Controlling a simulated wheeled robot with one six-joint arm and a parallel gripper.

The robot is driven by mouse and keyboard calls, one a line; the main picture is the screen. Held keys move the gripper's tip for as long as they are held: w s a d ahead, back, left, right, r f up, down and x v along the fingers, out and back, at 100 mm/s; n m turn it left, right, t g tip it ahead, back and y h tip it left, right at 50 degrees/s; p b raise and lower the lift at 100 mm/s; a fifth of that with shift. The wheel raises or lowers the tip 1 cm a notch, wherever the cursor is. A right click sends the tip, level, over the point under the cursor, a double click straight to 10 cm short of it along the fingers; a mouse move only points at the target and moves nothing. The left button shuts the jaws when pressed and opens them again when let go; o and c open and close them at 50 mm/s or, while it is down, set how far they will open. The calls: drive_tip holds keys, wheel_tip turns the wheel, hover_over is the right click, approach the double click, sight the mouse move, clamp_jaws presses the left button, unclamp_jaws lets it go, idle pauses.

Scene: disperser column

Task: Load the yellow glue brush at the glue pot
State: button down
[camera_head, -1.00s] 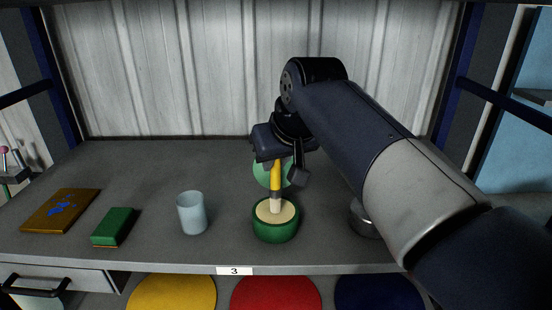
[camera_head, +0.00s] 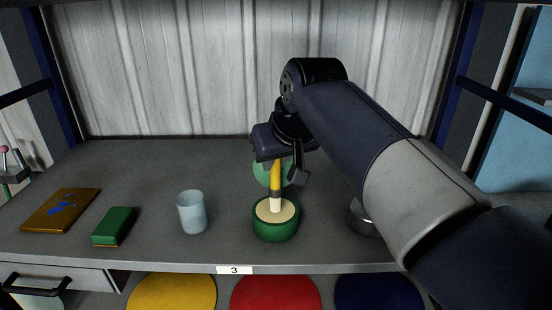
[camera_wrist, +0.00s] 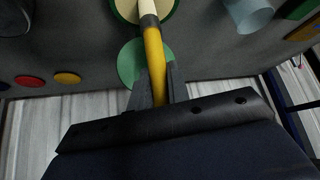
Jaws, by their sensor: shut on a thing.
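The yellow glue brush (camera_head: 275,177) is upright, bristles down, in my gripper (camera_head: 281,163). Its pale bristle end meets the cream surface inside the green glue pot (camera_head: 275,228); how deep it reaches I cannot tell. In the wrist view the yellow handle (camera_wrist: 154,55) runs between the two dark fingers of my gripper (camera_wrist: 155,85), which are shut on it. The pot (camera_wrist: 117,14) shows at the top edge there, with the brush tip over its cream content. A light green disc (camera_head: 262,172) lies on the shelf behind the brush.
A translucent cup (camera_head: 191,213) stands left of the pot. Further left are a green block (camera_head: 113,226) and a brown board with blue marks (camera_head: 47,217). A metal round object (camera_head: 362,220) is partly hidden behind my arm. The back of the shelf is clear.

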wheel_tip(320, 180, up, 7)
drive_tip(key=p, duration=0.6)
drive_tip(key=shift+s+f, duration=0.1)
idle(0.6)
